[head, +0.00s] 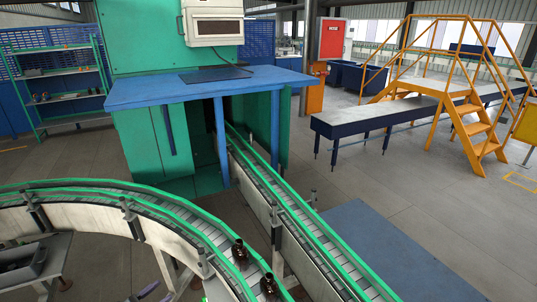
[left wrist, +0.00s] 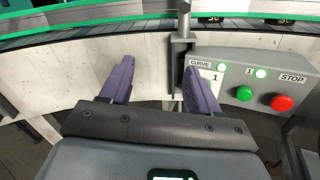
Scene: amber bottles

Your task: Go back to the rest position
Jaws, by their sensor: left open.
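My left gripper (left wrist: 157,68) shows clearly in the left wrist view. Its two purple-grey fingers are spread apart with nothing between them. They point toward the pale side wall of the curved conveyor (left wrist: 60,70). In the head view I cannot clearly make out its fingers. Two dark amber bottles (head: 239,251) (head: 268,284) stand upright on the curved conveyor near the bottom of the head view, apart from each other. My right gripper is not in view.
A grey control box (left wrist: 245,88) with a green button (left wrist: 244,93) and a red stop button (left wrist: 282,103) sits close right of my left gripper. A straight conveyor (head: 290,210) runs under a blue table (head: 210,88). Orange stairs (head: 470,120) stand far right.

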